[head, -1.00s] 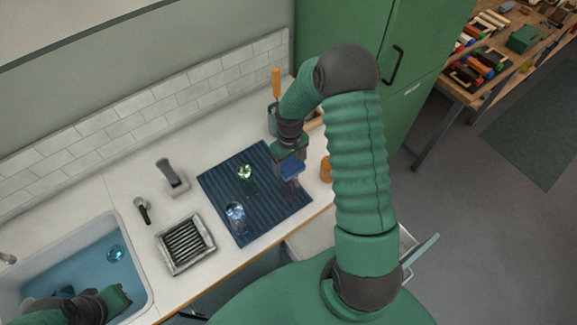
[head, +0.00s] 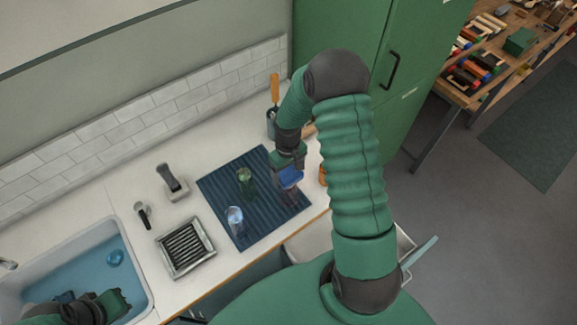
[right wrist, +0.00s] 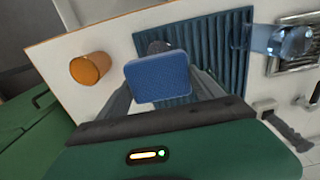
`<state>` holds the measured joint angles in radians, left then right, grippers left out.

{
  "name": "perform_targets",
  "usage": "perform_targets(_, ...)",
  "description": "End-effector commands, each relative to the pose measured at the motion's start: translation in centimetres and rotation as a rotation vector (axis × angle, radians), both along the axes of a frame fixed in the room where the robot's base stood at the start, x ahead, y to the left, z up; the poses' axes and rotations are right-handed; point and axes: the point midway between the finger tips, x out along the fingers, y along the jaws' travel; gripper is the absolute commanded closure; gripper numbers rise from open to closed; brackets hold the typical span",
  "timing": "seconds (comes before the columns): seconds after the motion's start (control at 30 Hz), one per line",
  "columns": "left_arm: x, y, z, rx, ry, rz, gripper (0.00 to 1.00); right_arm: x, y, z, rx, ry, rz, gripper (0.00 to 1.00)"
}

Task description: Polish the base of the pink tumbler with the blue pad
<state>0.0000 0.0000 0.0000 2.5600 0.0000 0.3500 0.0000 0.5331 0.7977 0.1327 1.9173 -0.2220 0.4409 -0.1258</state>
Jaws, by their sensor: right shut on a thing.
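My right gripper (head: 288,166) is shut on the blue pad (head: 289,178), over the right part of the ribbed dark-blue mat (head: 222,186). The pad shows face-on between the fingers in the right wrist view (right wrist: 157,77). A dim pinkish shape, apparently the pink tumbler (head: 291,197), stands on the mat just below the pad and is mostly hidden by it. I cannot tell whether pad and base touch. A green tumbler (head: 246,181) and a clear bluish tumbler (head: 235,220) stand left of it. My left gripper (head: 118,303) is low over the sink; its jaws are unclear.
An orange cup (right wrist: 90,68) stands on the counter beside the mat. A slatted metal rack (head: 185,247) and a grey-handled tool on a stand (head: 172,182) are to the left. The sink (head: 147,278) holds bluish water with a round blue thing (head: 115,258).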

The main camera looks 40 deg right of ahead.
Motion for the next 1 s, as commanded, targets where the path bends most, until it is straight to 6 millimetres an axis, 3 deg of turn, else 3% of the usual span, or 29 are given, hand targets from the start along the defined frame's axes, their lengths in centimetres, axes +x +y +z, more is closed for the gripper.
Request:
perform_targets(0.2, 0.0, 0.0, 0.4, 0.000, 0.000, 0.000, 1.00, -1.3, 1.6, 0.0, 0.002, 0.004, 0.001, 0.56)
perform_targets(0.53, 0.0, 0.0, 0.6, 0.000, 0.000, 0.000, 1.00, -1.3, 1.6, 0.2, 0.001, 0.001, 0.000, 0.56)
perform_targets(1.0, 0.0, 0.0, 5.3, 0.000, 0.000, 0.000, 1.00, -1.3, 1.6, 5.8, 0.001, 0.001, 0.000, 0.56)
